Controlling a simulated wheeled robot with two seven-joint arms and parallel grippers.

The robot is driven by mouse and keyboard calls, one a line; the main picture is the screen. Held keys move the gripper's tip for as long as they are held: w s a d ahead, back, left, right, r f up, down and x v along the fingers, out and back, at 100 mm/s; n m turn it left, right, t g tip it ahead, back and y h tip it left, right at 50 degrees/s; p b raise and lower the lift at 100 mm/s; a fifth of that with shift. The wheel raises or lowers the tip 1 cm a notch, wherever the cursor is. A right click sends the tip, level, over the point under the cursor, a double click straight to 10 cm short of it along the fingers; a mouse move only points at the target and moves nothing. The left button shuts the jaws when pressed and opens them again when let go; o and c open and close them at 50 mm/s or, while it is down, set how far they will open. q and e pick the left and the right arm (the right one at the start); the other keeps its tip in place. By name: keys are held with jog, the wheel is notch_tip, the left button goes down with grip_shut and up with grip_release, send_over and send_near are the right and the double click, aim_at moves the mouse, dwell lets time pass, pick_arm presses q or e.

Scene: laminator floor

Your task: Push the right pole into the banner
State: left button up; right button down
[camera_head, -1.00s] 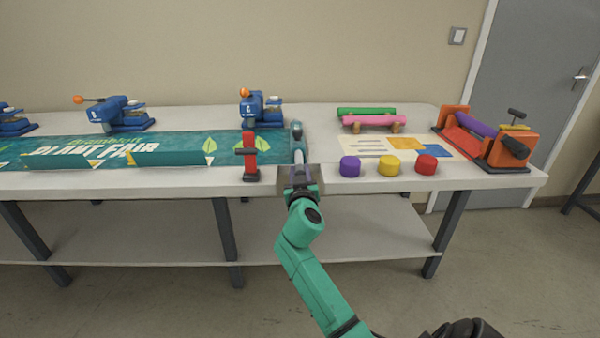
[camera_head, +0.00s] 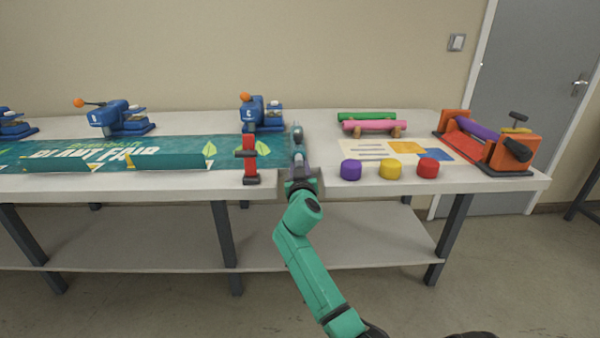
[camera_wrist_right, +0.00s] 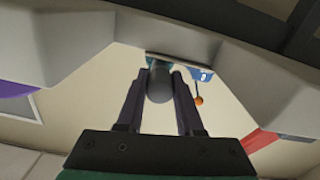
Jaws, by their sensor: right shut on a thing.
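The teal banner (camera_head: 185,148) lies along the table at the left, with white "Plant Fair" lettering, and its right end reaches near my right gripper (camera_head: 300,172). That gripper is at the table's front edge, shut on the grey right pole (camera_head: 297,134), whose rounded far end shows just right of the banner. In the right wrist view the grey pole (camera_wrist_right: 160,84) sits between the two dark fingers, with a small teal patch (camera_wrist_right: 155,60) beyond it. I cannot tell whether the pole's tip is inside the banner's edge. My left gripper is not in view.
A red clamp (camera_head: 250,160) stands at the front edge just left of my gripper. Blue presses (camera_head: 262,112) stand behind the banner. Purple (camera_head: 350,170), yellow (camera_head: 390,169) and red (camera_head: 427,168) rolls are to the right, with an orange roller machine (camera_head: 505,147) beyond.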

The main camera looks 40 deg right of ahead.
jog(key=c, duration=0.5)
grip_release()
jog(key=shift+c, duration=0.2)
jog(key=shift+a, duration=0.1)
